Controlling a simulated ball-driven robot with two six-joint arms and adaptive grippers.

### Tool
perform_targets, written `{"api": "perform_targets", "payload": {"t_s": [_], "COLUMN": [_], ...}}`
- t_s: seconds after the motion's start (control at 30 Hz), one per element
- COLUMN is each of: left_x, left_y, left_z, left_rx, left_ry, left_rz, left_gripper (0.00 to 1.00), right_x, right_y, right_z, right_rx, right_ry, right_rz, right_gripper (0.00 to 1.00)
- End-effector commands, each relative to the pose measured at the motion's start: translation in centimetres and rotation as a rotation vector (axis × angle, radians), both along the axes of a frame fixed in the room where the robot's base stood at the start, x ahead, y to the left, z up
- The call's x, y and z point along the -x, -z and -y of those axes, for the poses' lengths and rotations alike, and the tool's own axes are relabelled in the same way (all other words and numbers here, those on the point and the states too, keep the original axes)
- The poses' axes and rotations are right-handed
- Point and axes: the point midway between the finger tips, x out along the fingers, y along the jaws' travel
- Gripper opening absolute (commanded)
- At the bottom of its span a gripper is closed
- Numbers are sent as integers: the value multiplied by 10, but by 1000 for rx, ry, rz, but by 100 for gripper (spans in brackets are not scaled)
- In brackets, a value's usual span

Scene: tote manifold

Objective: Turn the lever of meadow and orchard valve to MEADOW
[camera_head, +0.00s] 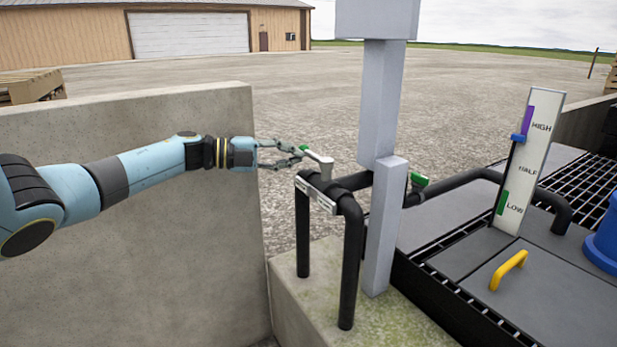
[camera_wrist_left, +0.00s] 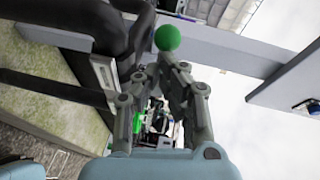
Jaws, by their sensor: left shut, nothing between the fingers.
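A valve with a pale grey lever (camera_head: 319,159) sits on the black pipework in front of the grey post. A green piece shows at the lever's left end. The plate (camera_head: 316,193) below it is too small to read. My left gripper (camera_head: 301,153) is shut and empty, with its fingertips close to the lever's green end; I cannot tell whether they touch. In the left wrist view, a round green knob (camera_wrist_left: 167,38) shows just beyond the shut fingertips (camera_wrist_left: 168,60). My right gripper is out of view.
A grey post (camera_head: 383,200) stands right behind the valve. A second green-handled fitting (camera_head: 419,181) is to its right. A HIGH-HALF-LOW gauge board (camera_head: 529,160), a yellow handle (camera_head: 508,270) and a blue drum (camera_head: 606,240) stand farther right. A concrete wall (camera_head: 150,260) lies below my left arm.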

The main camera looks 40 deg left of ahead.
Motion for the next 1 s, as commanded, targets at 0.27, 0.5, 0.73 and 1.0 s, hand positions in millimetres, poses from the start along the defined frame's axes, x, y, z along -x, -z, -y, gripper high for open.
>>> {"api": "perform_targets", "payload": {"t_s": [0.27, 0.5, 0.73, 1.0], "left_x": [-1, -1, -1, 1], "left_y": [0, 0, -16, -70], "left_z": [0, 0, -1, 0], "left_rx": [-1, -1, -3, -5], "left_ry": [-3, -4, -3, 0], "left_rz": [0, 0, 3, 4], "left_gripper": [0, 0, 0, 0], "right_x": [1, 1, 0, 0], "right_y": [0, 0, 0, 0], "right_z": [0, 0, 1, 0], "right_rx": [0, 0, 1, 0], "right_ry": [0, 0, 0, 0], "right_rz": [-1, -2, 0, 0], "right_gripper": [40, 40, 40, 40]}}
